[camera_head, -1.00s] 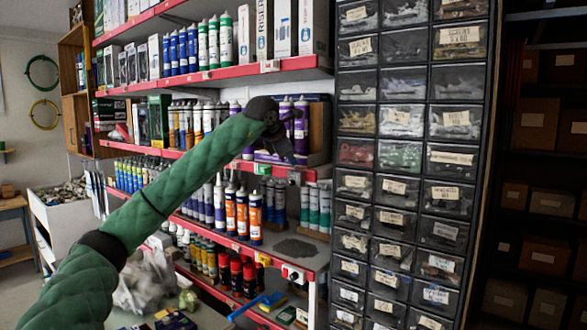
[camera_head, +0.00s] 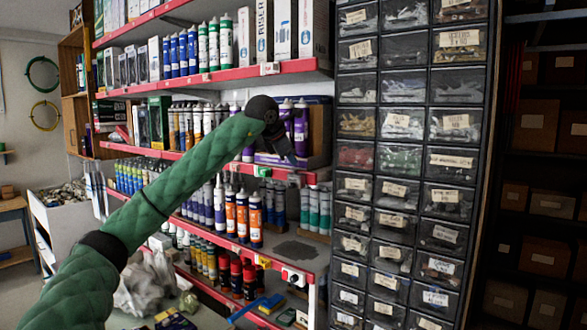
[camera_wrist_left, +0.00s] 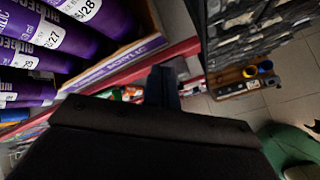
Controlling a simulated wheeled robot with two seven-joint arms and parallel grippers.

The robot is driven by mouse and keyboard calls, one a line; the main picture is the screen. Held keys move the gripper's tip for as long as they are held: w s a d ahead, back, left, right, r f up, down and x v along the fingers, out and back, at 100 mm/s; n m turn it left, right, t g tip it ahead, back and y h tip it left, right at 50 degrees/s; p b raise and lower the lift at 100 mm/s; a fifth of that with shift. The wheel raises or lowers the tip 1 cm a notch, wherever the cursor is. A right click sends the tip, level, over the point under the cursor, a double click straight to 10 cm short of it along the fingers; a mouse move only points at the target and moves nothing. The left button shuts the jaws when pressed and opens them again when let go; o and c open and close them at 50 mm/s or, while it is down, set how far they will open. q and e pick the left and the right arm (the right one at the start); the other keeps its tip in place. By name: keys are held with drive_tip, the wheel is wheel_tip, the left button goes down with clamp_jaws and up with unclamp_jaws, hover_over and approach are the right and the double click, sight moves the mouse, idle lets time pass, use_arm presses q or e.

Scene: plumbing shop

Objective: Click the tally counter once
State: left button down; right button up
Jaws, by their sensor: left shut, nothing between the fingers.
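My left gripper (camera_head: 291,158) is at the front edge of the middle red shelf, its fingers pointing down and to the right. It also shows in the left wrist view (camera_wrist_left: 163,88), where the dark fingers are together with nothing between them. A small pale item (camera_head: 294,178) sits on the shelf edge just below the fingertips; I cannot tell whether it is the tally counter or whether the fingers touch it. A white block with red and dark spots (camera_head: 293,276) is on the lower shelf's edge; I cannot tell what it is. My right gripper is not in view.
Purple cartridges (camera_wrist_left: 36,45) stand close beside the gripper on the shelf. A tall rack of labelled drawers (camera_head: 408,160) stands to the right. Orange bottles (camera_head: 249,217) stand on the shelf below. A blue-handled tool (camera_head: 255,307) lies at the bottom.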

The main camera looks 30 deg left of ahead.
sight(291, 170)
use_arm(q)
drive_tip(key=shift+r, duration=0.3)
wheel_tip(291, 170, up, 6)
drive_tip(key=p, duration=0.4)
idle(0.4)
idle(0.7)
